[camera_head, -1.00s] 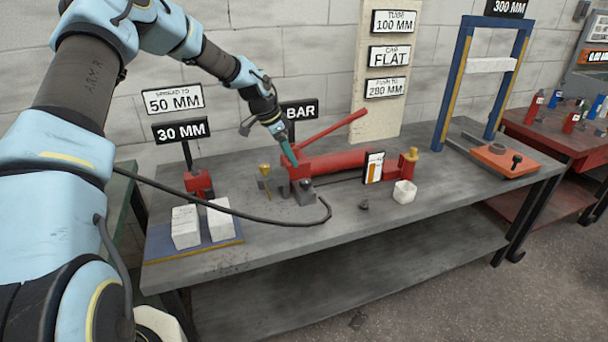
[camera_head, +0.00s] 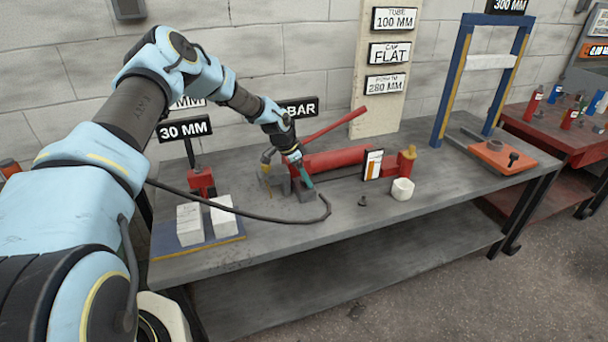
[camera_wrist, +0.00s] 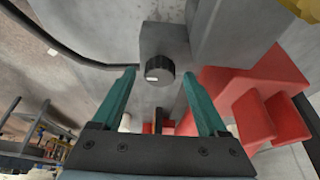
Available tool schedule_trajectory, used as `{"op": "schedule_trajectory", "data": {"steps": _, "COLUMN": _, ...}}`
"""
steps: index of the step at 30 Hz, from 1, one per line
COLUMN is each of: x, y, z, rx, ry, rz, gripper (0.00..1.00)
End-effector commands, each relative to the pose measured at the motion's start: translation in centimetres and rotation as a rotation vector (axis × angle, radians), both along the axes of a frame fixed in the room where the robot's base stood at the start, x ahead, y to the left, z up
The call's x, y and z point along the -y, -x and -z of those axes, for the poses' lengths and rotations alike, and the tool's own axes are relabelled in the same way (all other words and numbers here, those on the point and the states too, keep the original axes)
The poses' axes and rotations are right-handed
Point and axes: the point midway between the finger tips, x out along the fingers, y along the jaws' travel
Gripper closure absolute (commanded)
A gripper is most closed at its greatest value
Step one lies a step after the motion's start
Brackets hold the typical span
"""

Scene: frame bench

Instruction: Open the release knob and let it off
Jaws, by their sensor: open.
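The release knob (camera_wrist: 158,68) is a dark, ridged, round knob with a white mark on its face. It sits on a grey block (camera_wrist: 165,38), which also shows in the head view (camera_head: 308,195). The block is at the near left end of the red hand pump (camera_head: 335,160). My gripper (camera_wrist: 158,76) has its two teal fingers apart, with empty space between them. In the wrist view the tips lie to either side of the knob, with gaps; whether they reach its depth I cannot tell. In the head view my gripper (camera_head: 304,176) hides the knob.
A black hose (camera_head: 250,216) curves across the bench (camera_head: 370,226) to the block. A red lever (camera_head: 335,125) slopes up behind the pump. A small dark piece (camera_head: 362,201) and a white nut-like block (camera_head: 402,189) lie to the right. White blocks (camera_head: 190,224) stand at left.

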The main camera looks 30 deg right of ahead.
Motion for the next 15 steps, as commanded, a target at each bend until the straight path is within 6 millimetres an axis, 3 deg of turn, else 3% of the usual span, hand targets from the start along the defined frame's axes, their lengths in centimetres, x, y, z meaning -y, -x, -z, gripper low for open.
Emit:
{"op": "schedule_trajectory", "data": {"steps": 5, "x": -0.02, "y": -0.01, "z": 0.03, "rx": 0.0, "ry": 0.0, "rz": 0.0, "gripper": 0.24}}
{"op": "schedule_trajectory", "data": {"steps": 15, "x": -0.04, "y": -0.02, "z": 0.01, "rx": 0.0, "ry": -0.001, "rz": 0.0, "gripper": 0.61}}
